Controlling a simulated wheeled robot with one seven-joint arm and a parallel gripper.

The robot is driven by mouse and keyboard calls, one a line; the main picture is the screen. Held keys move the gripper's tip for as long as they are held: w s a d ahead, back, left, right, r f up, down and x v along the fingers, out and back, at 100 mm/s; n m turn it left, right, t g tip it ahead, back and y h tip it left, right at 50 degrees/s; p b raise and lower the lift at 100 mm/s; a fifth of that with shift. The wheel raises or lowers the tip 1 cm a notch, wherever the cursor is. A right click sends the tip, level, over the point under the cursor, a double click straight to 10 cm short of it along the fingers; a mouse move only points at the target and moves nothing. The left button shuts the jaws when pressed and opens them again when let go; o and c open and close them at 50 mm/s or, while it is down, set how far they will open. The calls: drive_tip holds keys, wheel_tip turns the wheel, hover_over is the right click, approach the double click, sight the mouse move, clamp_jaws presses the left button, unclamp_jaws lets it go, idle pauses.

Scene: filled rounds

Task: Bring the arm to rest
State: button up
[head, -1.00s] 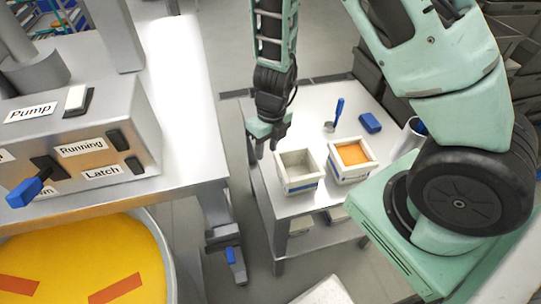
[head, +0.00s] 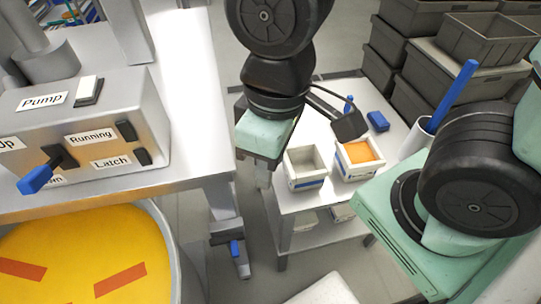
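My gripper (head: 256,172) is at the end of my arm in the upper middle of the head view. Its mint-green body hangs below a black wrist, between the steel bench and the small side table. The fingers point down, left of the empty white box, and touch nothing that I can see. They overlap from this angle, so their opening cannot be told. No held object shows.
A side table (head: 291,209) bears an empty white box (head: 305,181), a box with orange fill (head: 346,172) and a blue block (head: 377,121). The steel bench (head: 185,95) with a control box (head: 140,90) stands left. A yellow-filled round vessel (head: 80,250) is below. Grey crates (head: 484,40) stand behind.

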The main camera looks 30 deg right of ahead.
wheel_tip(320, 180, down, 10)
drive_tip(key=b, duration=0.9)
drive_tip(key=shift+r+b, duration=0.15)
drive_tip(key=shift+b, duration=0.15)
